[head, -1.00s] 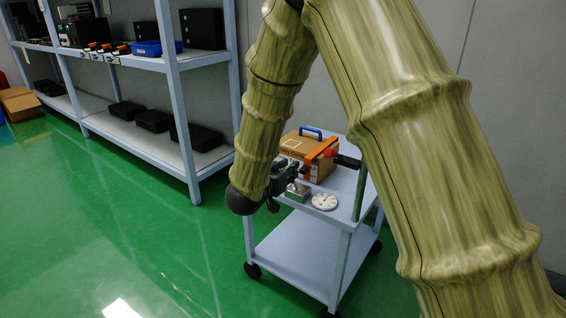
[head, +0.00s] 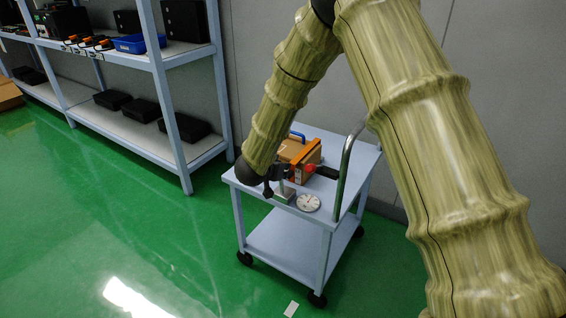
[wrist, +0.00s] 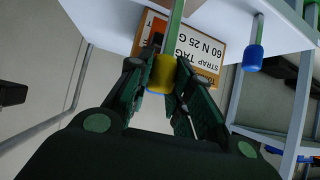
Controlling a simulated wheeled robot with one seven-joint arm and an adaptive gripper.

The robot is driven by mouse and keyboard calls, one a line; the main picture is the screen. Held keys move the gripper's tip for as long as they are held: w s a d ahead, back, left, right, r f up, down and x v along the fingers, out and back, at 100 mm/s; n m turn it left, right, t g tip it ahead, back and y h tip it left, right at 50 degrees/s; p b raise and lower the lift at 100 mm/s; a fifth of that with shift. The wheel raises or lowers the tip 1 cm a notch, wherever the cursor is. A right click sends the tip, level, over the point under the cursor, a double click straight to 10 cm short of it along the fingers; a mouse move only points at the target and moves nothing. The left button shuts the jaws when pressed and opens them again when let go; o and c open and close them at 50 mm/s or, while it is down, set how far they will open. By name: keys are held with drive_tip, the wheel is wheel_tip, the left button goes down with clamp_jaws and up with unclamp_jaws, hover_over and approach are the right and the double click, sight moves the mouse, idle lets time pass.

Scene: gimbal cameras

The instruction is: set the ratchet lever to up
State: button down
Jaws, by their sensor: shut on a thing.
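In the wrist view my gripper (wrist: 162,82) is shut on a yellow grip (wrist: 162,74) at the end of a thin pale green rod. I take this rod to be the ratchet lever, but its pivot is out of view. In the head view my gripper (head: 279,173) is small and dark over the trolley top. It is beside an orange bar (head: 304,155) and a red knob (head: 311,168). The held grip cannot be made out there. Whether the lever is up or down cannot be told.
A cardboard box (head: 304,170) with a blue handle (head: 297,135) stands on the trolley (head: 240,183). A white dial (head: 309,203) lies near its front edge. A chrome rail (head: 345,170) rises at the right. Shelving (head: 165,110) stands at the left; green floor between is clear.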

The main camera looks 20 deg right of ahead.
drive_tip(key=shift+w+d+r+y+p, duration=0.25)
drive_tip(key=shift+w+y+p, duration=0.05)
drive_tip(key=shift+p, duration=0.55)
drive_tip(key=shift+w+d+f+g+p, duration=0.1)
drive_tip(key=shift+f+g+p, duration=0.05)
drive_tip(key=shift+g+p, duration=0.2)
drive_tip(key=c, duration=1.3)
unclamp_jaws()
drive_tip(key=shift+o, duration=0.2)
drive_tip(key=v, duration=1.2)
drive_tip(key=shift+d+f, duration=0.1)
drive_tip(key=shift+d, duration=0.05)
